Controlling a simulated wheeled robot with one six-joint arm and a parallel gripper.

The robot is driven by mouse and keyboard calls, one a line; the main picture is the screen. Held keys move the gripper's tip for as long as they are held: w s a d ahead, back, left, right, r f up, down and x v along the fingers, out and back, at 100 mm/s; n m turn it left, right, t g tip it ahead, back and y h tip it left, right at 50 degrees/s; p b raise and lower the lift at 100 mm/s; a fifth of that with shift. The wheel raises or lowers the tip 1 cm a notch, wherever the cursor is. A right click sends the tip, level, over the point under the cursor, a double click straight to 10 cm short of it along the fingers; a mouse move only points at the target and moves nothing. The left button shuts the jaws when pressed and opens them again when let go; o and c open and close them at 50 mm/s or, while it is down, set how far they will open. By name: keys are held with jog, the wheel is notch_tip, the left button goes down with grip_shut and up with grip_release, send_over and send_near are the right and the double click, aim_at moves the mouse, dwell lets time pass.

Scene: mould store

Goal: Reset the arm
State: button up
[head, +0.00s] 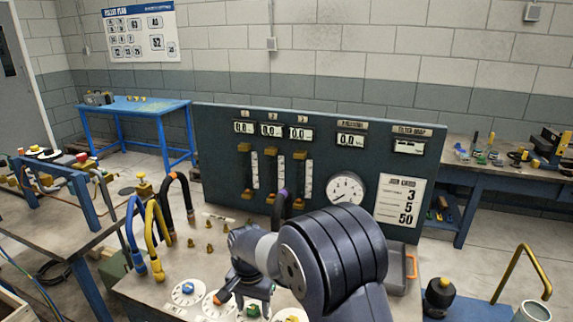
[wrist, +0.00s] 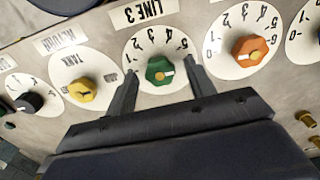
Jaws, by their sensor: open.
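My gripper (wrist: 162,68) is open over the panel's dial row. In the wrist view its two fingers stand on either side of the green knob (wrist: 160,71) on the LINE 3 dial, with gaps showing between knob and fingers. How far the tips are above the dial plate is hard to tell. In the head view my arm is folded low over the panel front, and my gripper (head: 250,288) is partly hidden by its own wrist. The orange knob (wrist: 250,50) is to the right and the yellow TANK knob (wrist: 82,89) to the left in the wrist view.
A dark gauge board (head: 225,150) rises behind the dial panel. Blue, yellow and black hoses (head: 153,240) arch up at the panel's left, near several brass fittings. A black-and-yellow canister (head: 439,297) stands right of my arm. A blue table (head: 135,105) stands at the back left.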

jog(key=n, duration=0.5)
jog(key=shift+n, duration=0.3)
jog(key=n, duration=0.5)
jog(key=shift+p, duration=0.35)
jog(key=n, duration=0.5)
jog(key=shift+n+p, duration=0.4)
jog(key=n+p, duration=0.1)
jog(key=n, duration=0.4)
